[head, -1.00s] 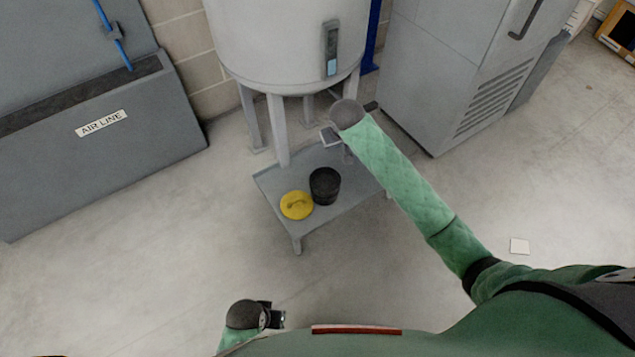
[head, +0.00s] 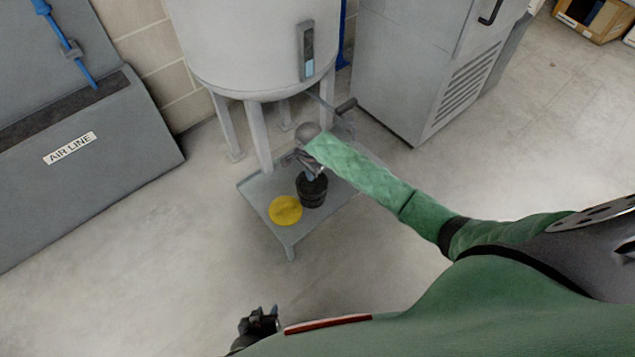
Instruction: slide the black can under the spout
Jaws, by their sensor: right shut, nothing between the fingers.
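The black can (head: 312,194) stands upright on a low grey table (head: 345,195) below the tank. My right gripper (head: 313,174) is shut and empty, with its fingertips at the can's far rim. I cannot tell whether they touch it or reach inside.
The pale tank (head: 250,45) stands on legs behind. A grey cabinet (head: 415,75) is on the right, and an AIR LINE panel (head: 90,165) on the left. The table's right part looks clear.

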